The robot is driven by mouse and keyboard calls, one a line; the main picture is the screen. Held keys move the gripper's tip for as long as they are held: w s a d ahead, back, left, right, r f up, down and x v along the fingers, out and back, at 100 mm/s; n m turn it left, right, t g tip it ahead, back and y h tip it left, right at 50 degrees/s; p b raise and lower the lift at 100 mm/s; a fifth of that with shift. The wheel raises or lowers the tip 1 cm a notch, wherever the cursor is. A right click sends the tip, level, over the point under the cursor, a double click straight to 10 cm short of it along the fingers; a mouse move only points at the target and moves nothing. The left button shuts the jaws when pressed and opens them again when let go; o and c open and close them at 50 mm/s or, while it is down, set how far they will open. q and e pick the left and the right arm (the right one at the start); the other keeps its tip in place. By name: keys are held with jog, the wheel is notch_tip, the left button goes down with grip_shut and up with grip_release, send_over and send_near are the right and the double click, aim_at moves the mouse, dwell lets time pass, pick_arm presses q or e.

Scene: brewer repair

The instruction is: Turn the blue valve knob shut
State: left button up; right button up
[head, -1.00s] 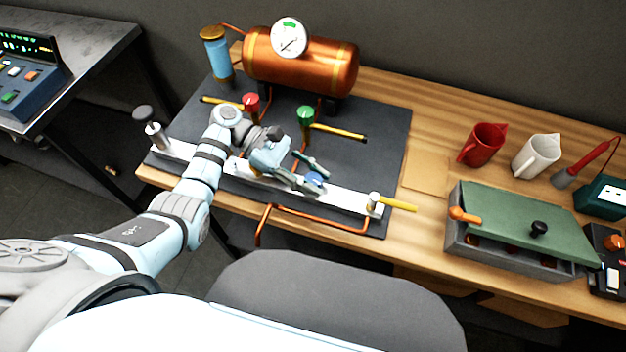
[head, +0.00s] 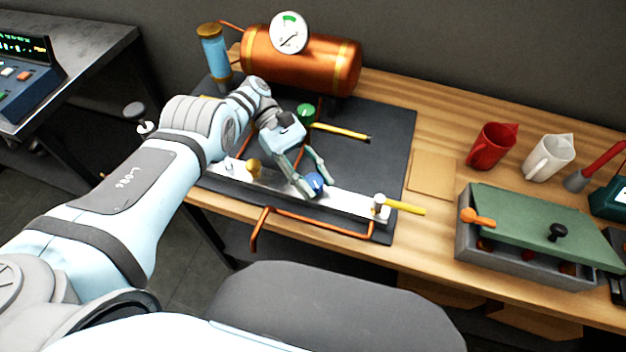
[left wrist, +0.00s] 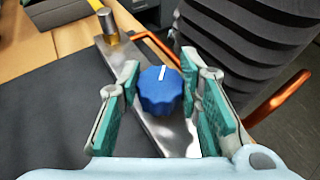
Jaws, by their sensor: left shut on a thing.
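The blue valve knob (head: 314,182) sits on the silver rail (head: 345,202) at the front of the dark mat. In the left wrist view the knob (left wrist: 160,92) is round and ridged, with a white mark on top pointing toward the far side of that picture. My left gripper (head: 317,186) reaches down from the left and is shut on the knob. In the left wrist view its green-padded fingers (left wrist: 168,90) stand on both sides of the knob. My right gripper is not in view.
A copper tank (head: 300,60) with a gauge stands behind. A green knob (head: 305,112) and yellow lever (head: 340,132) are behind the gripper. A yellow-handled valve (head: 405,206) is on the rail's right end. A copper pipe (head: 320,222) runs along the front edge.

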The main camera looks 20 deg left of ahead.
pick_arm(q)
jog(key=o, duration=1.2)
jog(key=shift+d, duration=0.1)
